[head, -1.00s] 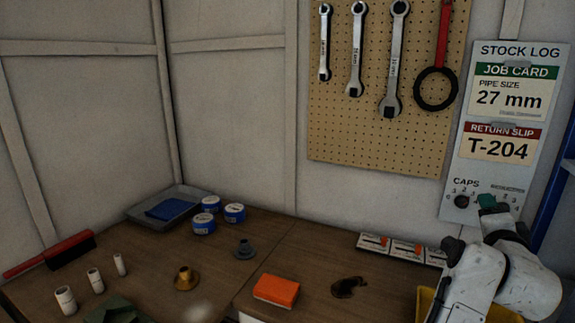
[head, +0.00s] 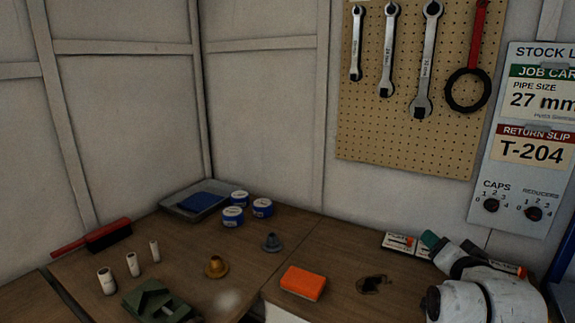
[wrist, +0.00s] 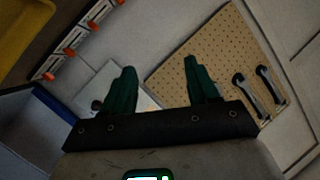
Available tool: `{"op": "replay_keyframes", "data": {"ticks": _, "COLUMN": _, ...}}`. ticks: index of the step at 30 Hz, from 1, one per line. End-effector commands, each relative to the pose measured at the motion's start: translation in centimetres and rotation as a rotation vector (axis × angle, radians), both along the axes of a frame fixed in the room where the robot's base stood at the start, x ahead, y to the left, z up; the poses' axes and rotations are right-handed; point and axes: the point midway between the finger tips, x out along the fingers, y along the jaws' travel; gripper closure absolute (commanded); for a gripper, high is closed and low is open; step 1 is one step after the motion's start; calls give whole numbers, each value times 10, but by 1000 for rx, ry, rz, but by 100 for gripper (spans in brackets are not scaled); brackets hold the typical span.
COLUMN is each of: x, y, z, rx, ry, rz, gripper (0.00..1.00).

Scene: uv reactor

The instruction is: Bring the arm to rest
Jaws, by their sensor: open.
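My gripper (wrist: 160,92) shows in the wrist view with its two green fingers apart and nothing between them. The fingers point toward the pegboard (wrist: 200,70) and the stock log board (wrist: 110,85), with clear air visible between the fingertips. In the head view my arm is at the lower right, with the green gripper end (head: 430,239) in front of the wall, low and left of the stock log board (head: 520,185). The exact gap to the bench boxes is hard to tell.
Small boxes (head: 400,242) lie at the bench's back edge beside my gripper. An orange sponge (head: 303,283), a brass fitting (head: 216,267), a grey fitting (head: 271,242), tape rolls (head: 232,217), white pipe pieces (head: 133,264), a brush (head: 108,235) and a green vise (head: 155,302) stand on the bench.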

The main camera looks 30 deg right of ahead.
Motion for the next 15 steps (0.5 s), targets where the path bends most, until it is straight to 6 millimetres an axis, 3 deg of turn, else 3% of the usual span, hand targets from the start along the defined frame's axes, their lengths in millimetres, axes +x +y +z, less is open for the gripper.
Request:
{"op": "replay_keyframes", "data": {"ticks": 3, "x": 14, "y": 51, "z": -47, "rx": -46, "ry": 219, "rz": 177, "gripper": 41}}
{"op": "replay_keyframes", "data": {"ticks": 7, "x": 13, "y": 118, "z": -108, "rx": -95, "ry": 473, "rz": 406, "gripper": 41}}
{"op": "replay_keyframes", "data": {"ticks": 12, "x": -13, "y": 193, "z": -174, "rx": -133, "ry": 723, "rz": 673, "gripper": 41}}
{"op": "replay_keyframes", "data": {"ticks": 15, "x": -33, "y": 228, "z": -201, "rx": -147, "ry": 825, "rz": 801, "gripper": 41}}
